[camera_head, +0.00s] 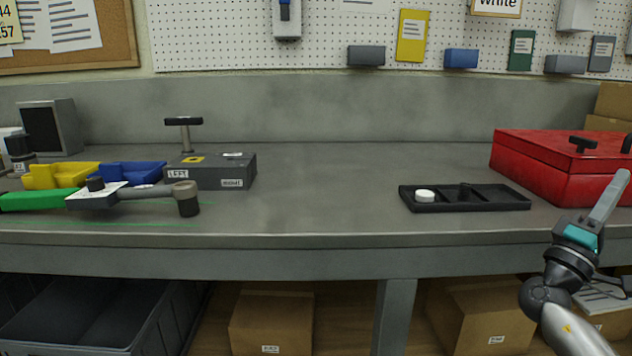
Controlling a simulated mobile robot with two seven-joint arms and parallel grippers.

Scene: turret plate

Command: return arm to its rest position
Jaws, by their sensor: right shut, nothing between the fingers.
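My right gripper (607,200) is at the right edge, in front of the bench and close to the red toolbox. It is shut and holds nothing. My right arm rises from the lower right corner and points up. My left gripper is not in view. The task names no object beyond the arm.
A red box (530,165) stands on the grey bench (320,185). A black tray (470,206) holds a white round piece (425,195). At left are a grey block (212,175), yellow (45,177) and blue bins (125,174), and a grey-handled tool (145,192). The bench middle is clear.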

